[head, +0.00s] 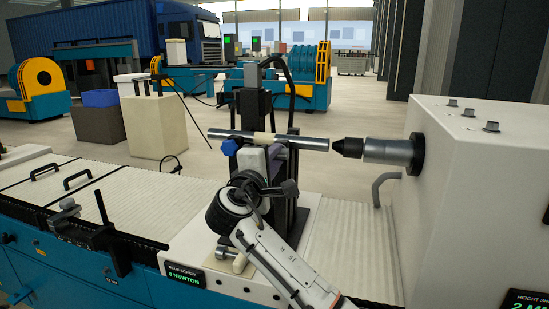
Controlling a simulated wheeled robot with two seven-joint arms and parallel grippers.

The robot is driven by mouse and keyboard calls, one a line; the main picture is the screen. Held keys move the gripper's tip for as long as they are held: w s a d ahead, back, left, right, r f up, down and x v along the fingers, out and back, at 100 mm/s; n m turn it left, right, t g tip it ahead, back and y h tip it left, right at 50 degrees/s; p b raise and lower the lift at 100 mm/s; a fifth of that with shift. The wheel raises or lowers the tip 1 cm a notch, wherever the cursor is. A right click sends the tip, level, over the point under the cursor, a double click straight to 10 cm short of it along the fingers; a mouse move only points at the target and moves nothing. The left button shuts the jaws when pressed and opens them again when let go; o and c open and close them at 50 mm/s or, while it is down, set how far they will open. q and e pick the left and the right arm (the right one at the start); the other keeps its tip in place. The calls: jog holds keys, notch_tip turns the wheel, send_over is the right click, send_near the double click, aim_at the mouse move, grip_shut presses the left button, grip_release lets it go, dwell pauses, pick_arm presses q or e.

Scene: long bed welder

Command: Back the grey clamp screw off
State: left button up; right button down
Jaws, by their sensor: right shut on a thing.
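My right gripper (262,152) is at the upright clamp stand in the middle, just below a horizontal steel bar (306,143). It is shut on a greyish part, which I take to be the grey clamp screw (281,155); my own wrist hides most of the grip. A blue screw knob (232,146) sits to the left of the gripper, close under the bar. My left gripper is not in view.
The white headstock (480,190) with a dark-tipped spindle (385,150) stands right of the bar's end. A bent grey handle (384,185) sticks out below it. A black clamp (98,235) stands on the bed's front edge at left. The display (185,275) reads 0 newton.

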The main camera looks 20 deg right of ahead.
jog(key=c, duration=1.6)
grip_release()
jog(key=shift+b+v, duration=1.05)
jog(key=shift+v, duration=4.15)
